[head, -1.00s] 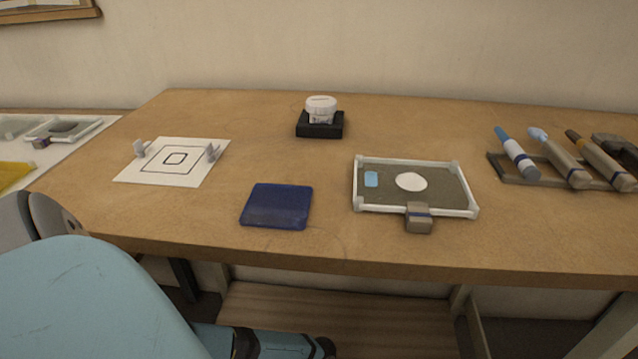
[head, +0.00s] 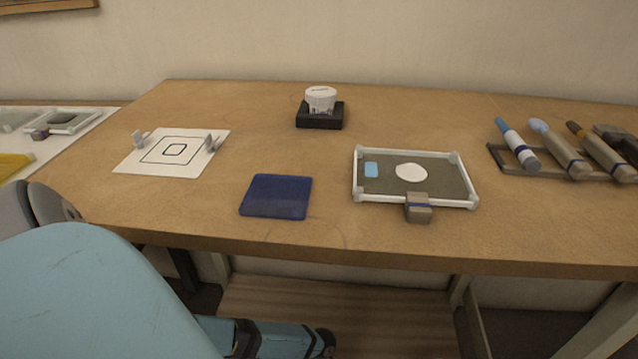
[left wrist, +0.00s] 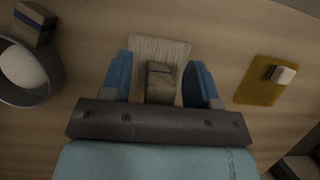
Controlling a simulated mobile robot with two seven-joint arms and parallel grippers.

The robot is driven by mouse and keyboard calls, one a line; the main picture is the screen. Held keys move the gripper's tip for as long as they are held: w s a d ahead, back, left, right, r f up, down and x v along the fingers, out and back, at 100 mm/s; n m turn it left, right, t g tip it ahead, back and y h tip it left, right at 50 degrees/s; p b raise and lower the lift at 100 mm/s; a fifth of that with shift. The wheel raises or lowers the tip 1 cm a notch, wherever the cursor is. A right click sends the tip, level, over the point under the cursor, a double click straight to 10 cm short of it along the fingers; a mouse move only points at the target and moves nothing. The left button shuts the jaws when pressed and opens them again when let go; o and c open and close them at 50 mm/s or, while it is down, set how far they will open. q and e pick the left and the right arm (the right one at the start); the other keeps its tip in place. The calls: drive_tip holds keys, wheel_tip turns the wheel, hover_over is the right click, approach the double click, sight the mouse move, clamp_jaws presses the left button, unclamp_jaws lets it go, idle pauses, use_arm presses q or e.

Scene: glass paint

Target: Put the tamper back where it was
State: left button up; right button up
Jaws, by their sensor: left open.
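My left gripper (left wrist: 160,72) is open in the left wrist view. Its two blue fingers stand on either side of a grey-brown block-shaped handle (left wrist: 160,84), which sits at a pale ribbed square piece (left wrist: 160,47) on a wooden surface. I cannot tell whether the fingers touch the handle, nor surely whether this piece is the tamper. In the head view my blue left arm fills the lower left and reaches below the table's front edge; its fingers do not show there. My right gripper is in neither view.
The wrist view shows a round grey container (left wrist: 50,92) at left and a yellow plate (left wrist: 262,88) with a white knob at right. The table (head: 260,125) holds a blue pad (head: 276,196), a white-framed tray (head: 440,188), a white jar (head: 320,98) and a tool rack (head: 512,174).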

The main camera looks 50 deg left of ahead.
use_arm(q)
drive_tip(key=p+v, duration=0.2)
drive_tip(key=v, duration=0.2)
drive_tip(key=shift+r, duration=0.25)
drive_tip(key=p+v, duration=0.3)
drive_tip(key=v, duration=0.4)
drive_tip(key=shift+r+p, duration=0.2)
drive_tip(key=shift+p, duration=0.2)
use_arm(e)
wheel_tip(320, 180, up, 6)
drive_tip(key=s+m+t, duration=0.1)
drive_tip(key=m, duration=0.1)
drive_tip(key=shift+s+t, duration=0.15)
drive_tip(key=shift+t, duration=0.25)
use_arm(q)
drive_tip(key=shift+a, duration=0.1)
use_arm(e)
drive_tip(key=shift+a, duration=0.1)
